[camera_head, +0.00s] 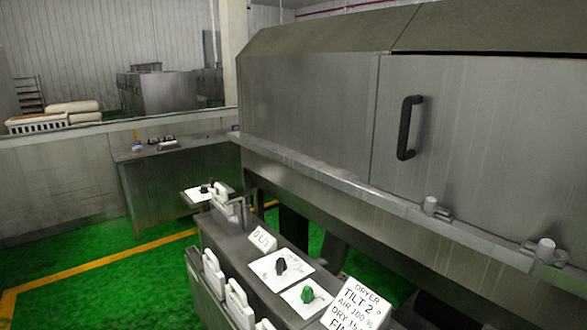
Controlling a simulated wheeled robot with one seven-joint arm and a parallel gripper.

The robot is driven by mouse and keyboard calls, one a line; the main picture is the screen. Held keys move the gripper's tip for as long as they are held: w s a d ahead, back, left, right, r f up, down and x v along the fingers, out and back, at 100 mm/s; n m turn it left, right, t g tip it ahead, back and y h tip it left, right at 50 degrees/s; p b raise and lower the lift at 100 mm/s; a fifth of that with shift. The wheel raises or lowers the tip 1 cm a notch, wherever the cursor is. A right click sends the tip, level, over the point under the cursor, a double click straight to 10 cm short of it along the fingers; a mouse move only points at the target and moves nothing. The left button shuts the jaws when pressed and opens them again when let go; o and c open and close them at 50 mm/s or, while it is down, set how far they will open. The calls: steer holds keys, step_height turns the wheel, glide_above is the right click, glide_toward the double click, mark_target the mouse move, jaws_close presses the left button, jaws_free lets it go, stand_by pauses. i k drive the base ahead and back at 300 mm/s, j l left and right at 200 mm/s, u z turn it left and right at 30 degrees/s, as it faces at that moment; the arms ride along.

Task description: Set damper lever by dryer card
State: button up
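The dryer card (357,303) stands at the bottom right of the console. It reads "DRYER", "TILT 2°", "AIR 100 %" and "DRY 15", with the lower lines cut off by the frame edge. A black knob (281,266) and a green knob (307,294) sit on white plates on the console top (236,243). A small sign (262,239) reading "0 L/s" stands behind them. Another black knob (205,190) sits on a white plate at the console's far end. I cannot tell which control is the damper lever. My gripper is not in view.
A large steel machine (310,90) with a black door handle (408,128) and a front rail (330,180) fills the right. White handle-like parts (213,272) line the console's left side. A steel counter (175,185) stands behind. Green floor (95,300) is clear at left.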

mark_target(281, 266)
steer(key=j+z, duration=0.1)
steer(key=j, duration=0.7)
steer(key=k+j+z, duration=0.15)
steer(key=j, duration=0.65)
